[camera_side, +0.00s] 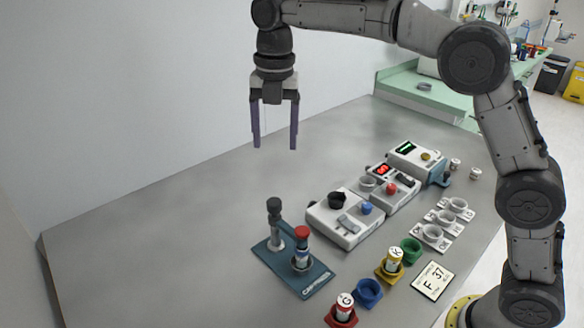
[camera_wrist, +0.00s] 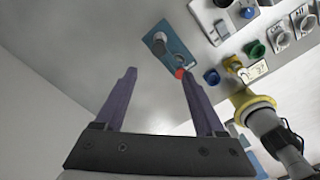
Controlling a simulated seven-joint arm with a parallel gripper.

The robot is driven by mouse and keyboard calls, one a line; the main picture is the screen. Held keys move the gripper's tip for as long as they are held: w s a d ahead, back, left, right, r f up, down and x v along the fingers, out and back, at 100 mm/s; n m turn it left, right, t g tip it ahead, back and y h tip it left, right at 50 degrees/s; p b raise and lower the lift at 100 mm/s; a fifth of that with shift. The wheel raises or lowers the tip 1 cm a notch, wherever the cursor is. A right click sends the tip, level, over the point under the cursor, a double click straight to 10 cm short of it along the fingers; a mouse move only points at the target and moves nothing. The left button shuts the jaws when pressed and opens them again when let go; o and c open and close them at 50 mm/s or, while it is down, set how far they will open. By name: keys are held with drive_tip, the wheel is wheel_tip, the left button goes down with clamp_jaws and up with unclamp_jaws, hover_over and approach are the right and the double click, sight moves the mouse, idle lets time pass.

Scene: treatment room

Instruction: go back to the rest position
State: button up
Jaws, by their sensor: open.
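My gripper (camera_side: 274,142) hangs in the air above the back part of the grey table (camera_side: 130,215), its two purple fingers pointing down and apart with nothing between them. In the wrist view my gripper (camera_wrist: 160,82) is also open and empty. It is well clear of the things on the table.
A blue-green stand (camera_side: 310,283) holds a red-capped vial (camera_side: 301,251) beside a dark-topped post (camera_side: 274,222). White devices (camera_side: 347,228) stand to its right. Coloured holders, including an empty blue one (camera_side: 367,292), line the front. The table's left side is bare.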

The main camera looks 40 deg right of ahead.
drive_tip(key=s+d+r+m+t, duration=0.1)
drive_tip(key=s+d+r+t, duration=0.1)
drive_tip(key=s+d+r, duration=0.45)
drive_tip(key=s+d+r+m+t, duration=0.1)
drive_tip(key=s+d+r+m, duration=0.15)
drive_tip(key=s+m, duration=0.7)
drive_tip(key=s+d+f+m+t, duration=0.2)
drive_tip(key=s+f+m, duration=1.1)
drive_tip(key=m, duration=0.3)
drive_tip(key=shift+s+d+f, duration=0.35)
drive_tip(key=shift+s+f, duration=0.05)
drive_tip(key=shift+s, duration=0.5)
